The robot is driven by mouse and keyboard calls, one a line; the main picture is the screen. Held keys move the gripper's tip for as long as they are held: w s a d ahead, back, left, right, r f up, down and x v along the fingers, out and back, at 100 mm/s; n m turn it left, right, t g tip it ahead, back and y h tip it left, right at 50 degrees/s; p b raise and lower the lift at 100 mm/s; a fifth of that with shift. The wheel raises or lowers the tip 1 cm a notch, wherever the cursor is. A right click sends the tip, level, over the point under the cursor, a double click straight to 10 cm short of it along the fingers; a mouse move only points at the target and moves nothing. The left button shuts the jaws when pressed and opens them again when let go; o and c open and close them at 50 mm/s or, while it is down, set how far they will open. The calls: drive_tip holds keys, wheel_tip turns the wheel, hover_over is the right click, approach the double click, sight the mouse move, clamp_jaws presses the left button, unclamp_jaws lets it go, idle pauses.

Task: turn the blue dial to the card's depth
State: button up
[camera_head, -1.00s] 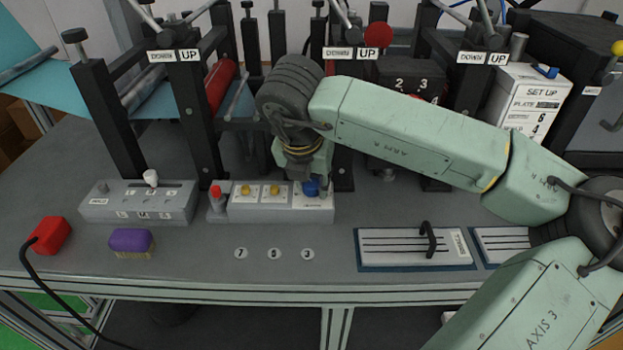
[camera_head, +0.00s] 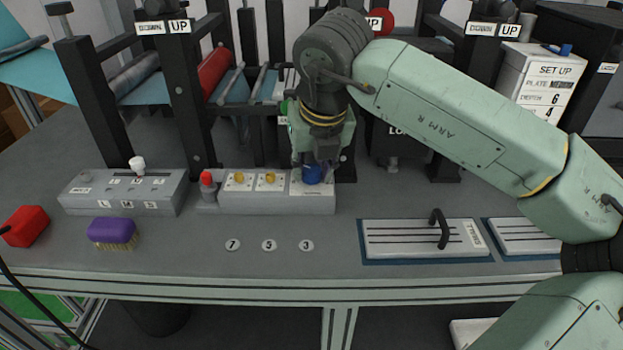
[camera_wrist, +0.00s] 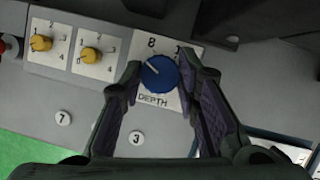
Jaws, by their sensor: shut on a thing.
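The blue dial (camera_wrist: 159,73) sits on a white plate marked DEPTH in the wrist view, with an 8 above it and another number partly hidden at upper right. Its white mark points to the upper left. My gripper (camera_wrist: 161,78) has one finger on each side of the dial and is shut on it. In the head view the dial (camera_head: 312,175) shows at the right end of the grey control box, under my gripper (camera_head: 313,160). The white SET UP card (camera_head: 545,85) stands at the back right; its depth row appears to read 6.
Two yellow knobs (camera_head: 255,179) and a red button (camera_head: 207,179) are left of the dial. A purple brush (camera_head: 112,231) and a red block (camera_head: 26,227) lie at left. A handled plate (camera_head: 420,240) lies at right. Black frame posts stand behind.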

drive_tip(key=n+y+b, duration=0.1)
drive_tip(key=n, duration=0.2)
drive_tip(key=n+g+y+b, duration=0.1)
drive_tip(key=n, duration=0.1)
drive_tip(key=shift+w+d+n, duration=0.1)
drive_tip(key=shift+n, duration=0.3)
idle(0.4)
drive_tip(key=o, duration=1.2)
drive_tip(key=shift+c, duration=0.2)
drive_tip(key=v, duration=1.2)
drive_tip(key=shift+w, duration=0.1)
